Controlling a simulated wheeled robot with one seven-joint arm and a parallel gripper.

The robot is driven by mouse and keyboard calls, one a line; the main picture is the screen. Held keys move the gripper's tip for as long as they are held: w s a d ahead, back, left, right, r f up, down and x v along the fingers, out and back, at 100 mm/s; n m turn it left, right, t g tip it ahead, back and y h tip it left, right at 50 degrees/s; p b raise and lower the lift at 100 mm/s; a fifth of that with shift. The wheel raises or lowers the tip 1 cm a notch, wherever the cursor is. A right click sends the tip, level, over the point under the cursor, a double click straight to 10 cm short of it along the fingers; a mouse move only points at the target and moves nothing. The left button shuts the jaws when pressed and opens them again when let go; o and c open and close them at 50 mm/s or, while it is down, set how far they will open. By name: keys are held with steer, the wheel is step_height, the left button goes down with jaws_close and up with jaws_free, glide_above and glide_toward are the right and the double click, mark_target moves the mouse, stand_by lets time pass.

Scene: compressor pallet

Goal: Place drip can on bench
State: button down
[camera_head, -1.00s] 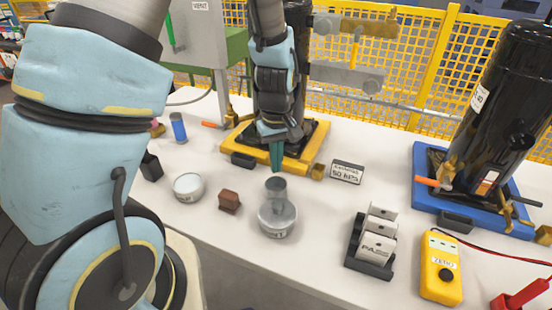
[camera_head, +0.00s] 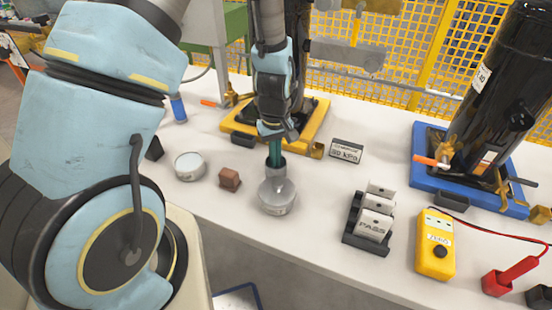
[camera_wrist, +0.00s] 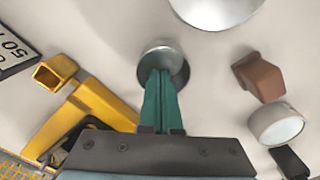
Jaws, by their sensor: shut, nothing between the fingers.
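A small grey metal can (camera_head: 276,173), which looks like the drip can, stands upright on the white bench (camera_head: 225,270). In the wrist view the fingertips (camera_wrist: 160,73) overlap the mouth of the can (camera_wrist: 172,50). They seem to be at or just inside its rim; their exact depth is hidden.
A black rack (camera_head: 366,239) with white tags and a yellow meter (camera_head: 436,245) are at right. A yellow tray (camera_head: 312,137) lies behind, a blue one (camera_head: 425,172) at right.

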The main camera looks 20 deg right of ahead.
steer(key=w, duration=0.3)
steer(key=shift+a, duration=0.1)
steer(key=shift+r, duration=0.1)
